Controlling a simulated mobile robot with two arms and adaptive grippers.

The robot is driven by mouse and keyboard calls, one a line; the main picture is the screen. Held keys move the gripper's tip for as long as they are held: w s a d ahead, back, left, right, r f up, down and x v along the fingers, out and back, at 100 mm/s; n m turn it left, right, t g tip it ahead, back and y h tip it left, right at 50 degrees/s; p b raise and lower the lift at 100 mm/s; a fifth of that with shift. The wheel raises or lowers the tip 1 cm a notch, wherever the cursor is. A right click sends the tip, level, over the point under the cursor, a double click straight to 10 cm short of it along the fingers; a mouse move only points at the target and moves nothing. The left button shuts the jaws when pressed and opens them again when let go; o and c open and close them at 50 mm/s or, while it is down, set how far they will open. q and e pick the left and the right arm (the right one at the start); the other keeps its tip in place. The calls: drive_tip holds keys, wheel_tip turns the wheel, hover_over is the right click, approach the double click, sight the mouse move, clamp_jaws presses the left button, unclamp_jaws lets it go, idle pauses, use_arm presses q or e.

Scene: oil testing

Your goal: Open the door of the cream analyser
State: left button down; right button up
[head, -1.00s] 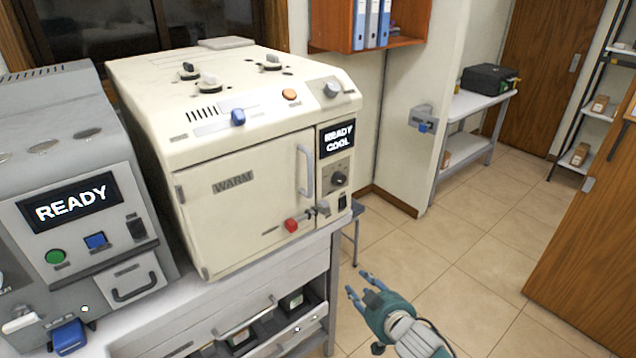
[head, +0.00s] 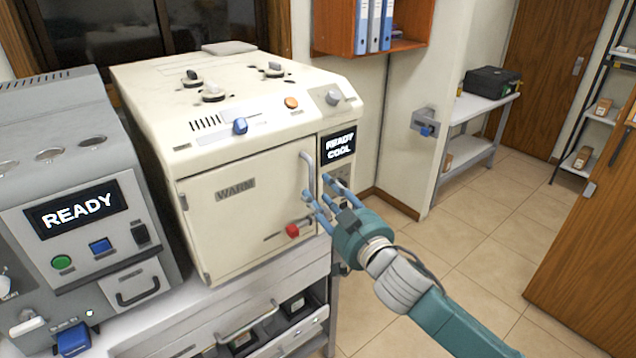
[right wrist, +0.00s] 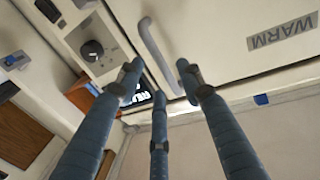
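The cream analyser (head: 205,100) stands on the bench. Its door (head: 240,215), marked WARM, is shut. The grey vertical handle (head: 308,172) is on the door's right edge; it also shows in the right wrist view (right wrist: 155,48). My right gripper (head: 318,192) is in front of the handle's lower part with its fingers spread open. In the right wrist view the open fingers (right wrist: 158,78) point at the door, with the handle between the outer two. I cannot tell whether they touch it. My left gripper is not in view.
A red knob (head: 292,231) sits low on the analyser's front, just left of my right fingers. A grey READY machine (head: 75,160) stands close on the left. Drawers (head: 215,318) lie under the analyser. Open floor (head: 480,250) is to the right.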

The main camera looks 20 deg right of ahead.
drive_tip(key=shift+w+a, duration=0.2)
drive_tip(key=shift+w, duration=1.2)
clamp_jaws()
drive_tip(key=shift+s, duration=0.2)
